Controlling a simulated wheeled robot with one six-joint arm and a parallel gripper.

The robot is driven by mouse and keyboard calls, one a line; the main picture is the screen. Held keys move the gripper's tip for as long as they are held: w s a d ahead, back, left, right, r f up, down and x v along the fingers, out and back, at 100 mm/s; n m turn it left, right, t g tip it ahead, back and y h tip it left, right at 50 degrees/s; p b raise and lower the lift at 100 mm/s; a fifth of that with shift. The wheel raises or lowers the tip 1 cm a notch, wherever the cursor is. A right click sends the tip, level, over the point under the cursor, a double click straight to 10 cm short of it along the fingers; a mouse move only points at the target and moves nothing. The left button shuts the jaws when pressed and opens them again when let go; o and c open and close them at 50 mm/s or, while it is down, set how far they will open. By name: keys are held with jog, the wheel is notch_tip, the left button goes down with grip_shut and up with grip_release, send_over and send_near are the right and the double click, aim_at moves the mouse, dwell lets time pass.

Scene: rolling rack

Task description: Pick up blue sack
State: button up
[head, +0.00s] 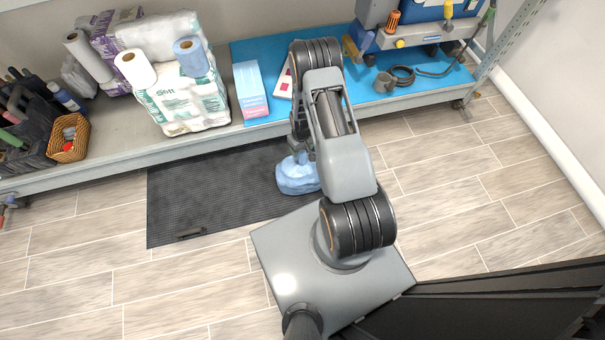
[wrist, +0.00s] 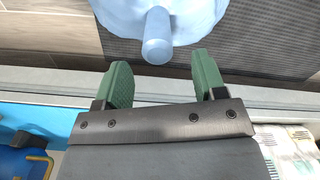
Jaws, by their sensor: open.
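The blue sack (head: 296,176) is a pale blue, lumpy bag lying on the dark ribbed mat (head: 200,190) on the floor, partly hidden behind my arm in the head view. In the wrist view the sack (wrist: 190,14) is at the top, with a rounded, stub-like neck (wrist: 156,36) pointing toward my gripper. My gripper (wrist: 158,68) has two green fingers standing apart with nothing between them. The neck's end lies just beyond the fingertips, roughly centred between them. In the head view the gripper is mostly hidden by my arm, close above the sack.
A low rack shelf (head: 150,150) runs behind the mat, its front edge close to my arm. It bears paper-towel packs (head: 185,100), a wicker basket (head: 68,138), a pink-and-blue box (head: 250,90) and tools on a blue surface (head: 350,105). A small dark object (head: 190,233) lies on the mat.

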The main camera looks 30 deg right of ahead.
aim_at(303, 152)
jog(key=shift+s+d+f+b, duration=0.1)
jog(key=shift+f+b, duration=0.5)
jog(key=shift+f, duration=0.8)
jog(key=shift+d+f+b, duration=0.1)
jog(key=shift+f+b, duration=0.5)
jog(key=shift+f, duration=0.75)
grip_shut()
jog(key=shift+r, duration=0.1)
